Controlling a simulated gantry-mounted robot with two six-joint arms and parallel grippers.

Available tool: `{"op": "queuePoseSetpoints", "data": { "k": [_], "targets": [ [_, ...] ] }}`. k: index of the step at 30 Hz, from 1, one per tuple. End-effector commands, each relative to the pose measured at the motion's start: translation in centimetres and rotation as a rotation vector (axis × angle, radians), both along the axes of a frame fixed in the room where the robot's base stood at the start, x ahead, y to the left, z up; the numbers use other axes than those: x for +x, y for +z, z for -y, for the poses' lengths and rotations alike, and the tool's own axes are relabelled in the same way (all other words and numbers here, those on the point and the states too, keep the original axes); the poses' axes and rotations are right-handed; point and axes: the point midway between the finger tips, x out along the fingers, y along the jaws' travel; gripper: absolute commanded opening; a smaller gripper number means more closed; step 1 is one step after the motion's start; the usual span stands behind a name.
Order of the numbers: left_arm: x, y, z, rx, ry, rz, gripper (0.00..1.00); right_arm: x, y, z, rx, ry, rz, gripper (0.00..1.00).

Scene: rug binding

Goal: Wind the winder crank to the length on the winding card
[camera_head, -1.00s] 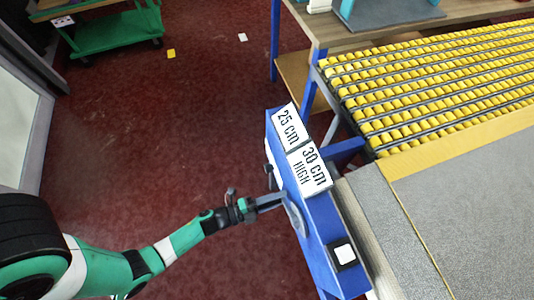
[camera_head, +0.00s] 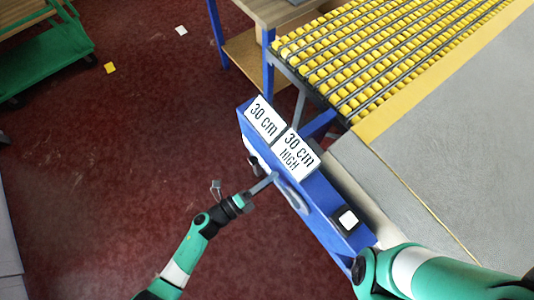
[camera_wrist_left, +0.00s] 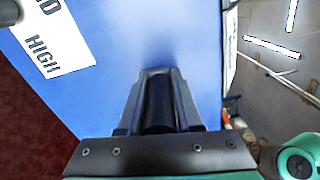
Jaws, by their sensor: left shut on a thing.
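The winder is a blue box (camera_head: 322,212) on the side of the bench. Its upper plate (camera_head: 264,119) reads "30 cm". The winding card (camera_head: 297,151) beside it reads "30 cm HIGH". The crank's grey disc (camera_head: 293,195) is on the winder's left face, partly hidden. My left gripper (camera_head: 268,183) reaches it from the left. In the left wrist view my left gripper (camera_wrist_left: 157,95) is shut on the dark crank handle (camera_wrist_left: 158,108), against the blue face. My right arm crosses the lower right; its gripper is out of view.
A grey mat (camera_head: 460,130) with a yellow edge and a yellow roller bed (camera_head: 370,55) lie to the right. A green cart (camera_head: 45,50) stands far left.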

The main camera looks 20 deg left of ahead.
Motion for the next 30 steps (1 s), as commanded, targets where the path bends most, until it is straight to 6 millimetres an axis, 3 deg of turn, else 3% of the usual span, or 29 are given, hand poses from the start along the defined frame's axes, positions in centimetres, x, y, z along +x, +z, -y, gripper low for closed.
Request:
{"op": "queuePoseSetpoints", "data": {
  "k": [13,14,18,30],
  "targets": [
    [-0.01,0.56,0.22,-0.006,-0.008,0.010,0.00,0.00,0.15,0.00,0.000,0.000,0.000,0.00],
    [-0.01,0.55,0.21,-0.006,-0.008,0.010,0.37,0.00,0.15,0.00,0.000,0.000,0.000,0.00],
    [-0.03,0.42,0.17,-0.006,-0.007,0.007,0.62,0.00,0.13,0.00,0.000,0.000,0.000,0.00],
    [-0.03,0.22,0.07,-0.004,-0.004,0.003,0.62,0.00,0.09,0.00,0.000,0.000,0.000,0.00]
  ]
}}
